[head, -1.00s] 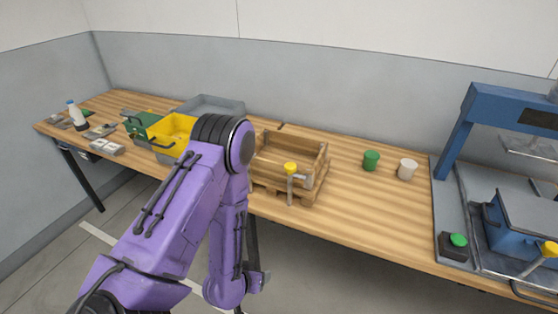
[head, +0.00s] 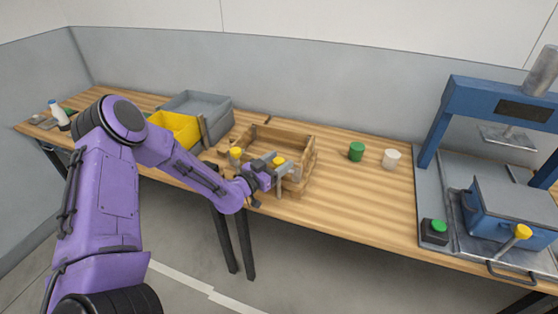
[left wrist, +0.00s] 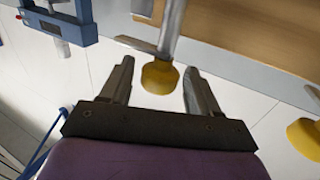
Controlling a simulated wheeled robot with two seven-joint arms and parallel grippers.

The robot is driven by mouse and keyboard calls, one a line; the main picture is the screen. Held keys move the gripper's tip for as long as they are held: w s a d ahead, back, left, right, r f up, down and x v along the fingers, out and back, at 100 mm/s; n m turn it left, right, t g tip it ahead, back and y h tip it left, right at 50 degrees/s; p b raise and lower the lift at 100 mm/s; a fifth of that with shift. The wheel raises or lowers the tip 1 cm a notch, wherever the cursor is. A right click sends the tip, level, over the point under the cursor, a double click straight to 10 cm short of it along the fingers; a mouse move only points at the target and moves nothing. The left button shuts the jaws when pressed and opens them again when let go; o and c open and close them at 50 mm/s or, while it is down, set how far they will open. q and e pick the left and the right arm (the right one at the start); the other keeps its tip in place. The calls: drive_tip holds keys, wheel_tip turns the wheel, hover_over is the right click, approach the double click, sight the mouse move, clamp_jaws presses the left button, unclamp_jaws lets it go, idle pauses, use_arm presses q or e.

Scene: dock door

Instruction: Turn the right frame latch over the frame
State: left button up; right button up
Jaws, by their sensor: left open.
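A wooden crate-like frame (head: 268,133) stands near the front edge of the workbench. Two latches with yellow knobs are at its front. The right latch's yellow knob (head: 278,161) is beside my left gripper (head: 277,163), with grey metal by it. In the left wrist view this knob (left wrist: 160,77) lies between the two open fingers, with its grey bar running up towards the wood. I cannot tell whether the fingers touch it. The left latch's knob (head: 235,153) stands to the left and shows at the right edge of the wrist view (left wrist: 305,138). My right gripper is not in view.
A yellow bin (head: 173,128) and a grey tray (head: 200,103) are left of the frame. A green cup (head: 356,151) and a white cup (head: 391,158) stand to the right. A blue press (head: 447,110) is at the far right.

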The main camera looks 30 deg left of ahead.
use_arm(q)
drive_tip(key=shift+w+d, duration=0.15)
drive_tip(key=shift+w, duration=0.1)
drive_tip(key=c, duration=0.9)
